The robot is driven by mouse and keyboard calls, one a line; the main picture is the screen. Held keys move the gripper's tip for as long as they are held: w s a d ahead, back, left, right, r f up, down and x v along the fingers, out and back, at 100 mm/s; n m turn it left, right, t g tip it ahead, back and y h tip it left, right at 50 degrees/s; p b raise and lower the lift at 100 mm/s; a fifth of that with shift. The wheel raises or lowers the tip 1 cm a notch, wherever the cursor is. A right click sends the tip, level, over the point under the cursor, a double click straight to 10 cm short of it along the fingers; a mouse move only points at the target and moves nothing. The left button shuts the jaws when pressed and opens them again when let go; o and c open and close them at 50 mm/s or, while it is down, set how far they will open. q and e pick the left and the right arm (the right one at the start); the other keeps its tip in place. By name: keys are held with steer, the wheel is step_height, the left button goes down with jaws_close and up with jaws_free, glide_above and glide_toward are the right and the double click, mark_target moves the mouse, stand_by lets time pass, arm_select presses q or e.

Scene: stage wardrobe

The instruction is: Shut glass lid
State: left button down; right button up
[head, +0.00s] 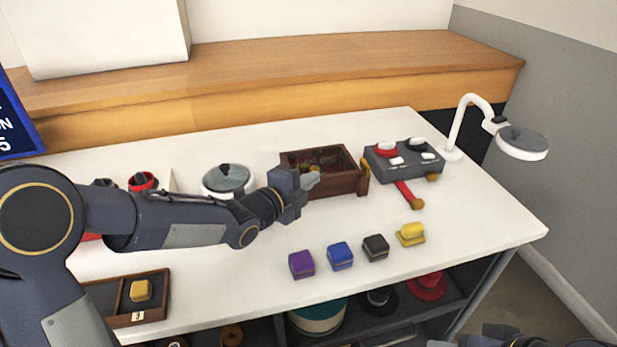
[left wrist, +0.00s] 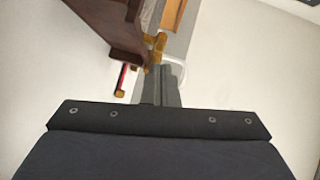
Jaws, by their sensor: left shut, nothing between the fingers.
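A dark brown wooden box (head: 350,184) stands on the white table in the head view, with reddish contents showing from above. I cannot make out a separate glass lid or its angle. My left gripper (head: 312,180) is shut and empty at the box's front left, overlapping its near wall in the picture; touching or apart is unclear. In the left wrist view the shut fingers (left wrist: 162,88) point past the box (left wrist: 112,32), which is at the upper left. Part of my right arm shows at the bottom right edge of the head view; its finger opening cannot be made out.
A round lidded pot (head: 228,180) sits behind my left forearm. Purple (head: 302,265), blue (head: 340,256), black (head: 376,248) and yellow (head: 411,234) blocks line the front.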

mark_target(313, 168)
arm_select(q)
steer(key=shift+w+f, duration=0.1)
steer(key=shift+w, duration=0.4)
steer(key=shift+w+a+b, duration=0.25)
steer(key=shift+w, duration=0.25)
steer(key=shift+w+a+b, duration=0.25)
steer(key=shift+w, duration=0.25)
